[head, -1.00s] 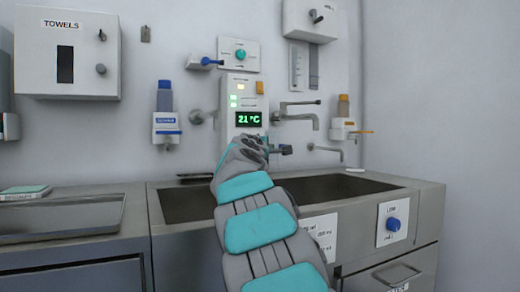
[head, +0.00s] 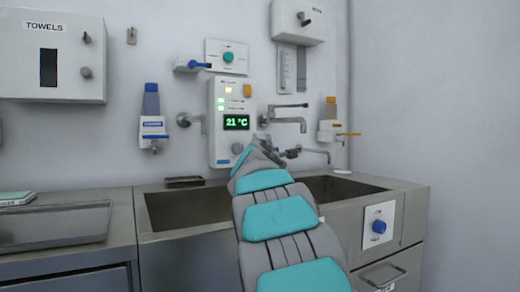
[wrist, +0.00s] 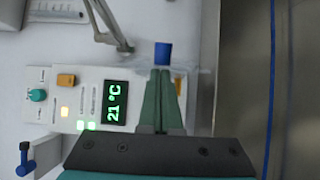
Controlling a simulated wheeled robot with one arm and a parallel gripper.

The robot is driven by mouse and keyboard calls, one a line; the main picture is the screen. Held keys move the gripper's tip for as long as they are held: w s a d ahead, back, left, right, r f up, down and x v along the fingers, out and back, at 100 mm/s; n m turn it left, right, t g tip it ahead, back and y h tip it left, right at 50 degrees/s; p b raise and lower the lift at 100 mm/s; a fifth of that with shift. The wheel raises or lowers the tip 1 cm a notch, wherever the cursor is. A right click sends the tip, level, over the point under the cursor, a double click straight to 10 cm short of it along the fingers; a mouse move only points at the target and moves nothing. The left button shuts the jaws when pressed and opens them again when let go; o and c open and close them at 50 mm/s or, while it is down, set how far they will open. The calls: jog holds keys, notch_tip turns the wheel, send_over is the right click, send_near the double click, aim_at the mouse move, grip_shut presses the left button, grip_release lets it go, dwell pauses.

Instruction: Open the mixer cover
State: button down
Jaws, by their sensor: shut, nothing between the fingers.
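The mixer panel with its green 21 °C display (head: 236,122) is on the wall above the sink. It also shows turned sideways in the wrist view (wrist: 116,104). A grey knob (head: 238,148) shows low on the panel in the head view. My gripper (wrist: 160,73) is shut and empty, its green fingers side by side. A blue piece (wrist: 163,53) appears just beyond the fingertips; I cannot tell whether they touch. A faint clear edge (wrist: 198,71) beside it may belong to the cover. In the head view my gripper (head: 264,140) is at the panel's lower right.
A metal spout (head: 288,121) sticks out right of the panel, close to my gripper. The steel sink (head: 190,226) lies below.

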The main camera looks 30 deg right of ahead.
jog(key=w+d+p, duration=0.1)
jog(key=d+p, duration=0.2)
jog(key=d, duration=0.4)
jog(key=shift+d, duration=0.35)
jog(key=shift+f, duration=0.1)
dwell(0.3)
jog(key=s+a+b, duration=0.2)
jog(key=s+a, duration=0.1)
jog(key=s, duration=0.8)
jog(key=shift+s+a, duration=0.15)
